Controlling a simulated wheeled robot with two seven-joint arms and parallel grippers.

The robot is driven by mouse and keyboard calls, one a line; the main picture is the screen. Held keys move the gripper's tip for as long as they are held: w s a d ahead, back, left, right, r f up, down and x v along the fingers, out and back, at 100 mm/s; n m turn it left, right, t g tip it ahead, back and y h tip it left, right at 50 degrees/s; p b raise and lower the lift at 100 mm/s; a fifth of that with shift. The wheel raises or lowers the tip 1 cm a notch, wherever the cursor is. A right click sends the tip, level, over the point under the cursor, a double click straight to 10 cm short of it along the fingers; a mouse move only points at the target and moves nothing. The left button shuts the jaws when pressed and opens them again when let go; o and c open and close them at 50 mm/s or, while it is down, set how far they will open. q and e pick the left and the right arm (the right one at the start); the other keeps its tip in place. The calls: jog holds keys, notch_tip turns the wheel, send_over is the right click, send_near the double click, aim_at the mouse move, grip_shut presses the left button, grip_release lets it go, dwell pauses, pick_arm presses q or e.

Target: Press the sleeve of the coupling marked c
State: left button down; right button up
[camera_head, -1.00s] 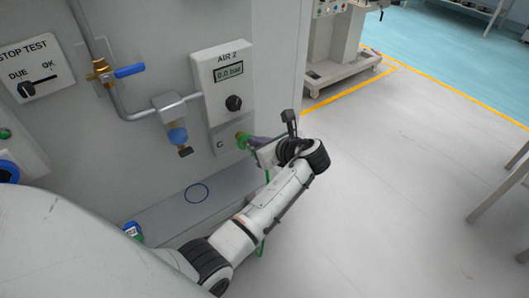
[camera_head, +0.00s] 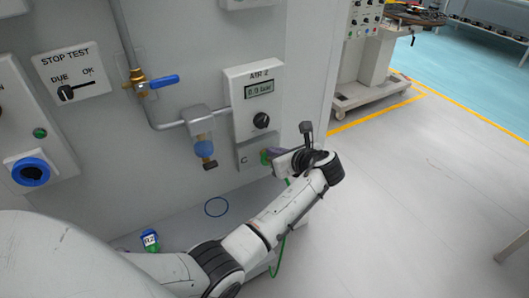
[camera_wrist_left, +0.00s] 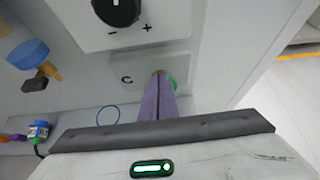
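The coupling marked C (camera_head: 265,157) sits on a grey plate under the AIR 2 panel, with a green ring beside its plate. In the left wrist view its brass part (camera_wrist_left: 159,73) shows just beyond my fingertips, with green (camera_wrist_left: 173,85) to their right. My left gripper (camera_head: 275,155) is at the coupling. Its two purple fingers (camera_wrist_left: 158,90) lie together with only a thin dark line between them, and their tips overlap the brass. I cannot tell whether they touch the sleeve. My right gripper is out of view.
The AIR 2 panel (camera_head: 253,98) reads 0.0 bar and has a black knob (camera_head: 261,121). A blue-handled valve (camera_head: 163,82) and a filter bowl (camera_head: 204,148) stand to the left. A green hose (camera_head: 279,258) hangs below my arm. An item labelled R2 (camera_head: 150,240) lies lower left.

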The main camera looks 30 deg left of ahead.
pick_arm(q)
jog(key=shift+a, duration=0.3)
jog(key=shift+r, duration=0.1)
jog(key=shift+d+p, duration=0.25)
jog(key=shift+p, duration=0.1)
jog(key=d+p, duration=0.1)
jog(key=s+d, duration=0.1)
jog(key=s+d+p, duration=0.1)
jog(key=d, duration=0.1)
jog(key=shift+d+r+p, duration=0.1)
jog(key=shift+r+p, duration=0.1)
jog(key=shift+p, duration=0.15)
jog(key=v, duration=0.9)
jog(key=shift+s+d+f, duration=0.1)
jog(key=shift+f, duration=0.05)
